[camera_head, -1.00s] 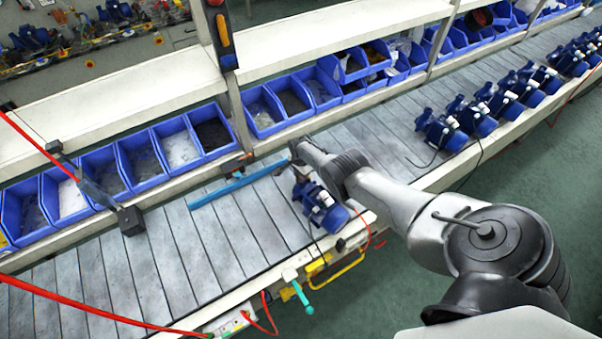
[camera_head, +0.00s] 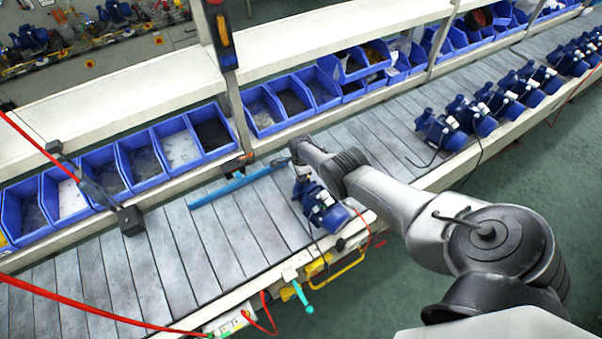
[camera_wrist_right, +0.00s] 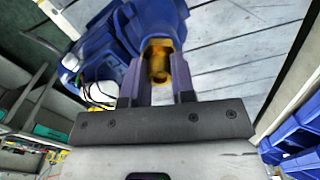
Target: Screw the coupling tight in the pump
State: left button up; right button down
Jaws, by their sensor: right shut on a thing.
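The blue pump (camera_head: 322,207) stands on the slatted conveyor, below my right arm's wrist. In the right wrist view the pump's blue body (camera_wrist_right: 115,40) fills the top centre and left. The brass-coloured coupling (camera_wrist_right: 158,62) is at the pump's blue port, between the fingers of my right gripper (camera_wrist_right: 158,80). The gripper is shut on the coupling. Its inner end is hidden by the port, so I cannot tell how deep it sits. In the head view the right fingers are largely hidden by the wrist. My left gripper is out of view.
Blue bins (camera_head: 181,145) line the shelf behind the conveyor. A blue bar (camera_head: 236,186) lies on the slats left of the pump. Several more pumps (camera_head: 470,116) stand farther right.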

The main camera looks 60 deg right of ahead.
jog(key=m, duration=0.2)
jog(key=shift+m, duration=0.3)
jog(key=c, duration=1)
grip_release()
jog(key=shift+n, duration=1.8)
